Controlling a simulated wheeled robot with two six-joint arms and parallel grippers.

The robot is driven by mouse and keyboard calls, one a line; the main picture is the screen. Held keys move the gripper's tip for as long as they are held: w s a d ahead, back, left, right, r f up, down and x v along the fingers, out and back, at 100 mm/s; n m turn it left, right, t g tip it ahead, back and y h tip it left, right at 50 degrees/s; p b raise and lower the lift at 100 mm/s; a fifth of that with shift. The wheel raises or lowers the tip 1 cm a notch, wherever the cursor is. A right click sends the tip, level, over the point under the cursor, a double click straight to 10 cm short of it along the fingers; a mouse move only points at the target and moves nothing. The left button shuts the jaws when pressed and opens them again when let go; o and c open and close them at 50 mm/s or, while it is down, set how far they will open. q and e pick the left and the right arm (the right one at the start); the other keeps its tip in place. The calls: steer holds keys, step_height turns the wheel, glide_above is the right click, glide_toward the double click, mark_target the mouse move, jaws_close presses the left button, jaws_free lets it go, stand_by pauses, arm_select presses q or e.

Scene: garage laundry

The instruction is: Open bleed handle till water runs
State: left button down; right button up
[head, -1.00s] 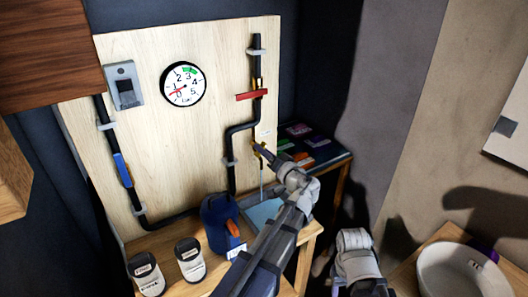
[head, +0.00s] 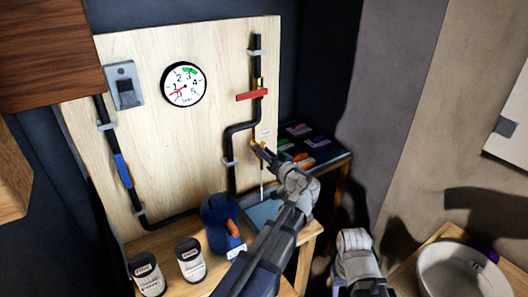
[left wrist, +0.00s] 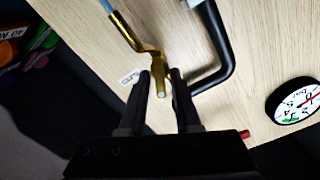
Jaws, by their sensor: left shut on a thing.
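The bleed handle, a small brass lever (left wrist: 160,88) on a bent brass fitting, sits between the fingers of my left gripper (left wrist: 161,82) in the left wrist view. In the head view my left gripper (head: 262,150) reaches the fitting below the black pipe's bend; the fingers hide most of the lever. A thin pale blue line (left wrist: 107,6) leaves the brass spout; I cannot tell whether it is water or a tube. The round gauge (head: 184,84) has its red needle at the lower left, near 1. My right gripper (head: 355,243) is low right, its fingertips unclear.
A red lever (head: 252,95) crosses the upper pipe, and a blue one (head: 122,170) lies along the left pipe. A blue jug (head: 216,222), a pale blue tray (head: 264,214) and two white canisters (head: 190,262) stand on the bench. A white basin (head: 462,275) is lower right.

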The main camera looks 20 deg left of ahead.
arm_select(q)
steer(key=shift+n, duration=2.2)
steer(key=c, duration=0.9)
jaws_free()
steer(key=shift+s, duration=0.1)
steer(key=v, duration=0.7)
steer(key=shift+s+d, duration=0.2)
steer(key=shift+d, duration=0.1)
